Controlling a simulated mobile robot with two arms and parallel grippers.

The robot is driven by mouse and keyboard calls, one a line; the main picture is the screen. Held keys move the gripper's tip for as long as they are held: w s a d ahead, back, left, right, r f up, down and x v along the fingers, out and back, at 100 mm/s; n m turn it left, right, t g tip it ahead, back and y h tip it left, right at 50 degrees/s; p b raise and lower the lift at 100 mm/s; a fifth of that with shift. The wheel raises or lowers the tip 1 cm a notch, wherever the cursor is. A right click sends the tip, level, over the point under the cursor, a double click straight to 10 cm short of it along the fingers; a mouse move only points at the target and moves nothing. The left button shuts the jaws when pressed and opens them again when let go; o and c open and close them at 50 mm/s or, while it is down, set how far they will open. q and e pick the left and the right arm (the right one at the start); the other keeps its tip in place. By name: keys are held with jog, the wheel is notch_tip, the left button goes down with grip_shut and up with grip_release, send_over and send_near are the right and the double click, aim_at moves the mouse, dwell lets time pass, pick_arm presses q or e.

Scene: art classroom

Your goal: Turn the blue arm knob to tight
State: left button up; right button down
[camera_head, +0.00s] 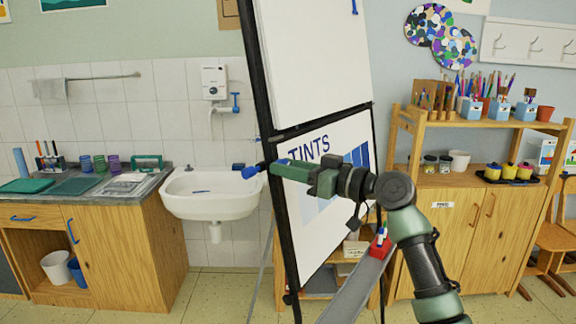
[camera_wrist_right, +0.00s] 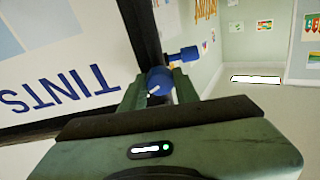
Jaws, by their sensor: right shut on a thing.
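The easel's blue arm knob (camera_head: 250,170) is at the left edge of the black easel frame in the head view. My right gripper (camera_head: 273,167) reaches it from the right and is shut on it. In the right wrist view the round blue knob (camera_wrist_right: 159,80) sits between the two green fingertips of my right gripper (camera_wrist_right: 158,88), with a small white mark low on it. A second blue part (camera_wrist_right: 184,54) sticks out just behind it. I cannot read any tight or loose marking. My left gripper is not in view.
A white sink (camera_head: 212,192) and wooden counter (camera_head: 125,240) are left; a wooden cabinet (camera_head: 455,225) is right.

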jog(key=m+h+p, duration=0.1)
jog(key=m+p, duration=0.5)
jog(key=p, duration=0.1)
jog(key=m+t+h+p, duration=0.1)
jog(key=m+p, duration=0.5)
jog(key=p, duration=0.1)
jog(key=r+m+h+p, duration=0.1)
jog(key=m+p, duration=0.5)
jog(key=p, duration=0.1)
jog(key=shift+s+t+h, duration=0.1)
jog(key=shift+t+h, duration=0.2)
jog(key=shift+t, duration=0.1)
jog(key=shift+f+m+g+h+p, duration=0.2)
jog(key=shift+m+p, duration=0.25)
jog(key=shift+m, duration=1.2)
jog(key=shift+f+m+g+h+p, duration=0.2)
jog(key=shift+m+p, duration=0.2)
jog(key=shift+m, duration=1.25)
jog(key=c, duration=1.1)
grip_release()
